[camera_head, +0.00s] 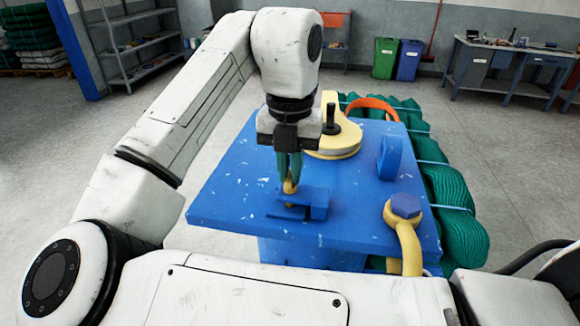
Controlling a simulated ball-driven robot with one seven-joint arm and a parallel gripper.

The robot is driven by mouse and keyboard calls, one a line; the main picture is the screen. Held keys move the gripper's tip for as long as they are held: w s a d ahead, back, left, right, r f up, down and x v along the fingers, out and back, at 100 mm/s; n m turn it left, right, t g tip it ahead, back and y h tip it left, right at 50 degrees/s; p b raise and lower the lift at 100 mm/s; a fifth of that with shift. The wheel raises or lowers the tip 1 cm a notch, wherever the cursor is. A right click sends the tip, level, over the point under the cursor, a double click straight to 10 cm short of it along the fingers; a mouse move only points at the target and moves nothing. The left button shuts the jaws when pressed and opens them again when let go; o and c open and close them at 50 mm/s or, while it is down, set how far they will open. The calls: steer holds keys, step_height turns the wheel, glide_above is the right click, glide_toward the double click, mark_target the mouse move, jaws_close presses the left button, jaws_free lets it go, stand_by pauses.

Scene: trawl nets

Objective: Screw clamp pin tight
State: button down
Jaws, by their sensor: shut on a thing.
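My gripper (290,172) points straight down over the front of the blue table (235,185). Its teal fingers are shut on the yellow clamp pin (290,187). The pin stands upright at the blue clamp (316,203), a small bracket with a slot on the table top near its front edge. The fingers hide most of the pin's upper part, and how deep its thread sits cannot be seen.
A yellow round fitting with a black knob (331,120) stands behind my gripper. A blue upright lug (389,158) and a yellow bent pipe with a blue cap (405,208) are to the right. Green net bundles (447,185) lie beyond the table's right side.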

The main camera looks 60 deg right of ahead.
mark_target(289, 175)
steer(key=shift+w+r, duration=0.1)
steer(key=shift+r, duration=0.1)
steer(key=c, duration=1.2)
jaws_free()
steer(key=shift+f, duration=0.15)
step_height(289, 175, up, 11)
steer(key=shift+f+b, duration=0.1)
steer(key=shift+b, duration=0.55)
steer(key=shift+a, duration=0.1)
